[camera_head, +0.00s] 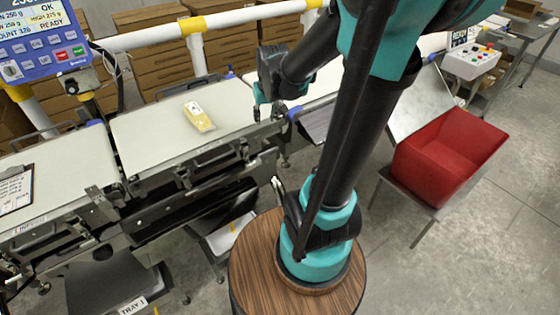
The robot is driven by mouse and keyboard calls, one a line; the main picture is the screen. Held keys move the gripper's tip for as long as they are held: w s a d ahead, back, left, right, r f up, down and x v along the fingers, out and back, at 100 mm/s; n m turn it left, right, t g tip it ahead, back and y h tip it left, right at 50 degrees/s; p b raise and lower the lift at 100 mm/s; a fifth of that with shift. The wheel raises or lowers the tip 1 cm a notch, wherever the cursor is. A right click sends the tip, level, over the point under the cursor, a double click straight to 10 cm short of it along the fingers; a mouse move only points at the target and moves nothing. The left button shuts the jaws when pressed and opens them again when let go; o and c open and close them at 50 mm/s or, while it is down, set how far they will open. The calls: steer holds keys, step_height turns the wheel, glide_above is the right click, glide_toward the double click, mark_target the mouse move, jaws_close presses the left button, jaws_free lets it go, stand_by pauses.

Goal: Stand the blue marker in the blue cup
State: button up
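I cannot make out a blue marker or a blue cup in the head view. A small blue bit (230,72) shows at the far edge of the belt, too small to identify. My gripper (263,112) is small and dark at the end of my arm, over the right end of the middle belt. Its fingers are too small and dark to tell open from shut, and I see nothing clearly held in it. My own arm hides part of the belt to the right.
A yellow-and-white pack (198,116) lies on the middle belt (150,130). A clipboard (15,190) lies on the left belt. A blue display panel (42,40) stands at upper left. A red bin (445,160) sits at right, near a button box (472,63). A rail (150,37) runs behind.

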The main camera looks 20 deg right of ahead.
steer(key=s+f, duration=0.3)
steer(key=s, duration=0.4)
steer(key=s+f, duration=0.4)
steer(key=s, duration=0.3)
steer(key=shift+s+d, duration=0.2)
steer(key=shift+s, duration=0.15)
